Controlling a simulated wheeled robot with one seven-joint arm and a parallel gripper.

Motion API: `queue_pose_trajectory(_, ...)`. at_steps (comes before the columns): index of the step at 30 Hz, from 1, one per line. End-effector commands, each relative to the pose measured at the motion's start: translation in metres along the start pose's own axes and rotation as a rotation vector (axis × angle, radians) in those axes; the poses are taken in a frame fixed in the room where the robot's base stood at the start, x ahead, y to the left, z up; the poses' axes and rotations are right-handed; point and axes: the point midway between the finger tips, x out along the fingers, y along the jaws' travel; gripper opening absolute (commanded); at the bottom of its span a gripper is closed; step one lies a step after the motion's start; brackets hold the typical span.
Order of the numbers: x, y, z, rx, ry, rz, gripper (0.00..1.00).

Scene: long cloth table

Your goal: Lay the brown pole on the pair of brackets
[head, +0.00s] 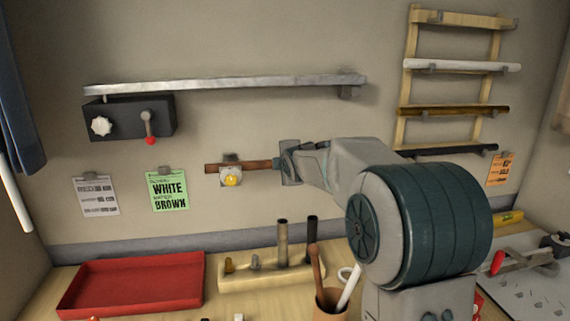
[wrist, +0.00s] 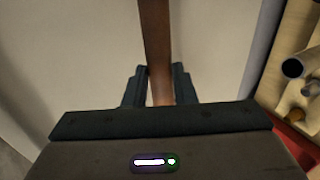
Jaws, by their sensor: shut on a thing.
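The brown pole (head: 245,167) is level in front of the back wall in the head view. My gripper (head: 283,163) is shut on its right part. In the wrist view the pole (wrist: 156,45) runs up and away between the two fingers (wrist: 158,88). A pale bracket with a yellow knob (head: 231,180) is on the wall at the pole's left part; I cannot tell whether the pole touches it. A second matching bracket does not show clearly; my gripper and arm cover the wall to the right.
A grey rail (head: 225,84) and dark box (head: 127,117) are above left. A wooden rack (head: 406,80) with several poles hangs right. Below are a red tray (head: 135,283), a wooden block with upright tubes (head: 265,277) and a cup (head: 331,303). Wall notes (head: 170,190) hang left.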

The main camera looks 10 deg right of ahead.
Motion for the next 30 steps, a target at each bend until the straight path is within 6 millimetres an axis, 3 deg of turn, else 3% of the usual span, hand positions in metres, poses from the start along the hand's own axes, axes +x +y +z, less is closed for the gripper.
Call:
queue_pose_trajectory(2,0.000,0.001,0.000,0.000,0.000,0.001,0.00)
queue_pose_trajectory(3,0.000,0.001,0.000,0.000,0.000,0.001,0.30)
queue_pose_trajectory(5,0.000,0.001,0.000,0.000,0.000,0.001,0.46)
queue_pose_trajectory(6,0.000,0.001,0.000,0.000,0.000,0.001,0.49)
queue_pose_trajectory(17,-0.005,0.000,0.001,0.001,-0.001,0.000,0.49)
queue_pose_trajectory(30,-0.072,0.006,0.002,0.001,-0.003,0.000,0.49)
